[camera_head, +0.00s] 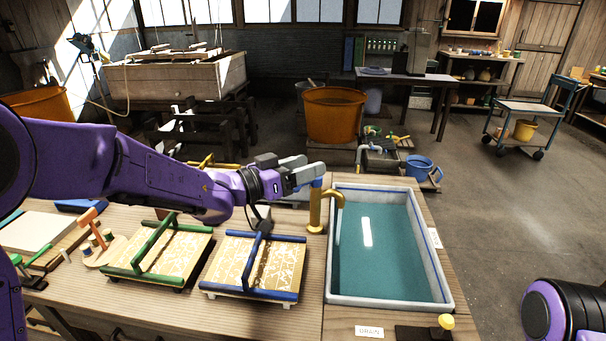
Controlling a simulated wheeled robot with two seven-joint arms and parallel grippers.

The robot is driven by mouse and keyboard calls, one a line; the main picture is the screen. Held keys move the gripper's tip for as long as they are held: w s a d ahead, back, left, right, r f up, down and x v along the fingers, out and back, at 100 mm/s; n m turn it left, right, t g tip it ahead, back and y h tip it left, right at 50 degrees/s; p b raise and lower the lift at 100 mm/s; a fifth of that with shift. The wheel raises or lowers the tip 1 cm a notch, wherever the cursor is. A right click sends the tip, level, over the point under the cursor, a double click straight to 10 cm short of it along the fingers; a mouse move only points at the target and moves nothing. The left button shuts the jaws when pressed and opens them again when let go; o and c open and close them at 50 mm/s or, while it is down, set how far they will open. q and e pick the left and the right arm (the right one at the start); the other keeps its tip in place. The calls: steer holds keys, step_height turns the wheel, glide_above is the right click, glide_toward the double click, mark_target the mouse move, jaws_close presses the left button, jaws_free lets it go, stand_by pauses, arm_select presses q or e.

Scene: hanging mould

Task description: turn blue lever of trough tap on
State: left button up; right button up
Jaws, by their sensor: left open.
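A brass trough tap (315,212) stands at the left edge of the water-filled trough (333,296), with its spout curving right over the water. A small bit of the blue lever (318,183) shows at the top of the tap. My left gripper (312,170) reaches in from the left, with its grey fingers just above and beside the lever. It is open, and its fingers partly hide the lever. I cannot tell whether they touch it. Only a purple and black part of my right arm shows at the lower right; its gripper is out of view.
Two wooden frames, one with green bars (150,249) and one with blue bars (257,259), lie on the table left of the trough. A yellow knob (446,321) is at the front right. An orange tub (334,116) stands behind.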

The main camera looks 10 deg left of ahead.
arm_select(q)
steer(key=s, duration=0.1)
steer(key=s+r, duration=0.1)
steer(key=s+d, duration=0.1)
steer(key=s, duration=0.1)
steer(key=shift+r, duration=0.4)
steer(key=shift+w, duration=0.1)
